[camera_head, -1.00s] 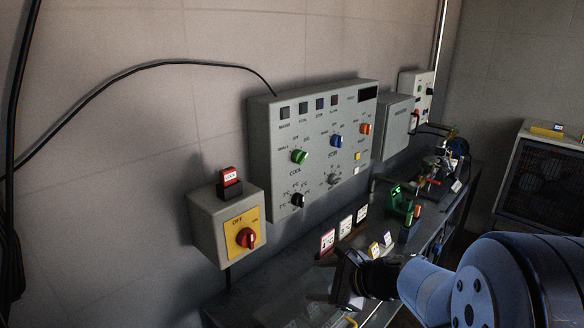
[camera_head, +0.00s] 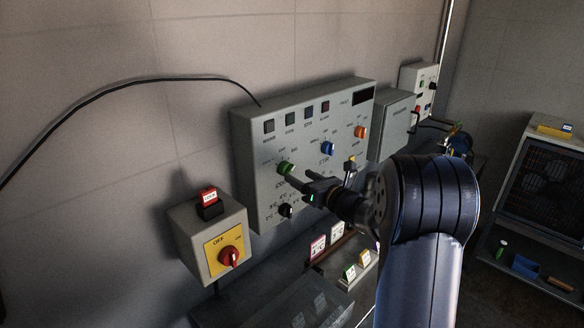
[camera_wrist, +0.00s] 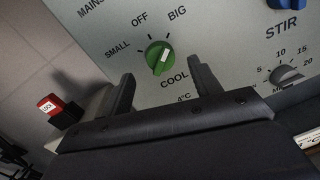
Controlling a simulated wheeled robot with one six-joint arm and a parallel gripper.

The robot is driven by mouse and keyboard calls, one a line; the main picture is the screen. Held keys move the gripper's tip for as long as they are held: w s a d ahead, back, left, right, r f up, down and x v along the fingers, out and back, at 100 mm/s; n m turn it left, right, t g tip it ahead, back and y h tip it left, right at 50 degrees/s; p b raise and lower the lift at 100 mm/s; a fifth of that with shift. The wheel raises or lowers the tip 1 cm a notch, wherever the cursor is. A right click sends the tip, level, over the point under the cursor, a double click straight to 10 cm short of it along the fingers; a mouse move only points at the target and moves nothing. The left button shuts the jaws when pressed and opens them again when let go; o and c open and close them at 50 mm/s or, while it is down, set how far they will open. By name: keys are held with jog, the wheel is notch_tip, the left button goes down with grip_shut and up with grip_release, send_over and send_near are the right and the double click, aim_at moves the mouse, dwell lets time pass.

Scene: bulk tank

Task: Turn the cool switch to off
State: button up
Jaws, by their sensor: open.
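The cool switch is a green round knob (camera_head: 286,168) on the grey control panel (camera_head: 245,135). In the wrist view the green knob (camera_wrist: 159,60) has a white pointer tilted up and right, towards the BIG label and away from OFF. SMALL is to its left, OFF above it, and COOL below right. My gripper (camera_head: 318,174) is open in front of the panel. In the wrist view its two fingers (camera_wrist: 163,84) stand apart below the knob, left and right of it. I see no contact with the knob.
A blue STIR knob (camera_head: 328,148) and an orange knob (camera_head: 361,132) are on the panel to the right. A black knob (camera_head: 286,210) is below. Label cards stand below.

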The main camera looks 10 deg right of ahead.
aim_at(291, 171)
jog(key=shift+p+x, duration=0.55)
jog(key=shift+x, duration=1.7)
jog(key=c, duration=1)
